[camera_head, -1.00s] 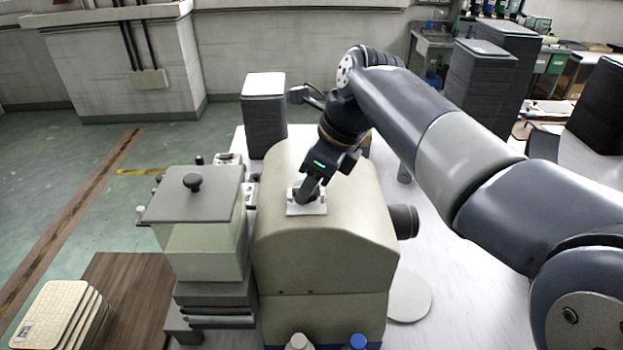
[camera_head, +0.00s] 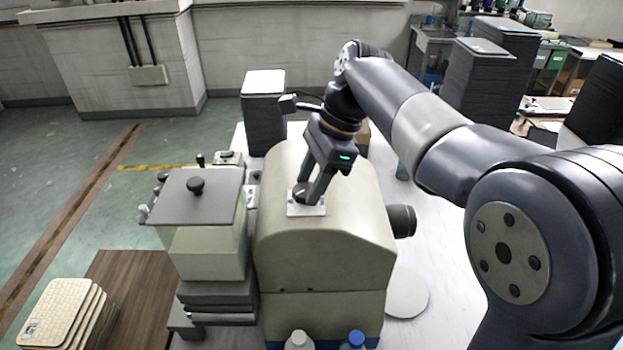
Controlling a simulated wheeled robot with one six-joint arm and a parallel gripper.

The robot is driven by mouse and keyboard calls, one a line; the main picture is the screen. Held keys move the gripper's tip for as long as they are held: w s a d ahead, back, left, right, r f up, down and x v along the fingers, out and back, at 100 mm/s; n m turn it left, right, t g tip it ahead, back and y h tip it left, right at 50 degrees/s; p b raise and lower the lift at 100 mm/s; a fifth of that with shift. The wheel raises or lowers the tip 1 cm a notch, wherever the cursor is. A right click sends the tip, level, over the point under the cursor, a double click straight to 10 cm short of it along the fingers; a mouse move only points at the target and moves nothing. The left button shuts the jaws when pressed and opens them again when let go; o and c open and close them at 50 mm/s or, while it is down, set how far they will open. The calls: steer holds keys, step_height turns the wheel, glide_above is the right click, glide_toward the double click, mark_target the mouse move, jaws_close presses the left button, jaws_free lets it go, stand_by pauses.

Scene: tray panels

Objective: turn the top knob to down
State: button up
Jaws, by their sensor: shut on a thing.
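The top knob (camera_head: 300,192) is a small dark knob on a light square plate (camera_head: 306,209) on top of the rounded beige machine (camera_head: 325,240). My gripper (camera_head: 308,194) reaches down from above, and its two fingers are shut on the knob from either side. The fingers cover part of the knob, so its exact pointing direction is hard to tell.
Left of the machine stands a box with a grey lid and black knob (camera_head: 196,186). A dark stack with a white top (camera_head: 264,84) is behind it. A dark cylinder (camera_head: 402,221) sticks out at the machine's right.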

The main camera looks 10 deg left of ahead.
steer(key=n, duration=0.2)
steer(key=n+g+h, duration=0.1)
steer(key=n, duration=0.3)
steer(key=shift+w+a+n+g+h, duration=0.2)
steer(key=shift+a+n+g+h, duration=0.1)
steer(key=shift+g, duration=0.1)
steer(key=n+h, duration=0.1)
steer(key=n, duration=0.3)
steer(key=shift+a+n+g+h, duration=0.15)
steer(key=shift+n+g+h, duration=0.15)
steer(key=shift+h, duration=0.1)
steer(key=shift+n+h, duration=0.3)
steer(key=shift+n, duration=0.4)
steer(key=shift+f, duration=0.15)
steer(key=o, duration=1)
steer(key=shift+c, duration=0.2)
